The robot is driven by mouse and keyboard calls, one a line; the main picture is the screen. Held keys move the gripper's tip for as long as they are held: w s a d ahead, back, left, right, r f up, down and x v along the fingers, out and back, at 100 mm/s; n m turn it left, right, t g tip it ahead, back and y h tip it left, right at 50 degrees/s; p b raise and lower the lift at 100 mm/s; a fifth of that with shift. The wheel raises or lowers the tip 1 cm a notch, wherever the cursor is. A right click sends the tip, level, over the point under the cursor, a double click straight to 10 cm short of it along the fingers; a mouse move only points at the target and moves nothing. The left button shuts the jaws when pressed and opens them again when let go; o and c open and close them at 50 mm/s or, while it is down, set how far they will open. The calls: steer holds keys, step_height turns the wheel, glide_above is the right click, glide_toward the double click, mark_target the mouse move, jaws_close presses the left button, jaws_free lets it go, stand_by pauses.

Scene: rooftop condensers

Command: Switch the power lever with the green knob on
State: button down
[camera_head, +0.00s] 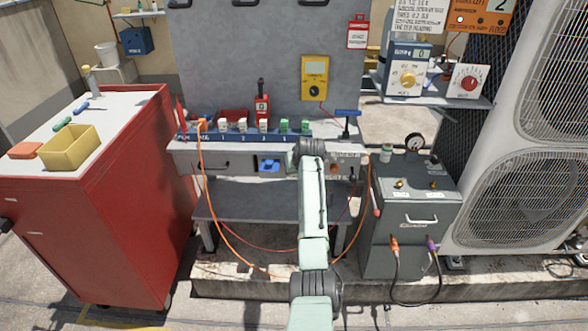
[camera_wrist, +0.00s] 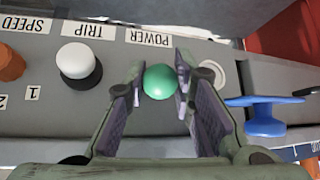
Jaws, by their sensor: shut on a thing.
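The green knob (camera_wrist: 159,81) of the power lever is in the middle of the wrist view, beside the upside-down POWER label (camera_wrist: 151,37) on a grey panel (camera_wrist: 40,110). My gripper (camera_wrist: 160,68) has one finger on each side of the knob and is shut on it. The lever's stem is hidden below the knob, so its position cannot be told. In the head view my wrist (camera_head: 309,149) covers the lever and the fingers at the bench front.
A white knob (camera_wrist: 77,60) by the TRIP label and an orange knob (camera_wrist: 10,63) are left in the wrist view. A blue handle (camera_wrist: 265,118) sticks out to the right. Above the panel, a blue strip (camera_head: 240,134) carries several switches. An orange cable (camera_head: 208,208) hangs left of my arm.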

steer(key=c, duration=1.3)
jaws_free()
steer(key=shift+c, duration=0.2)
steer(key=v, duration=1.2)
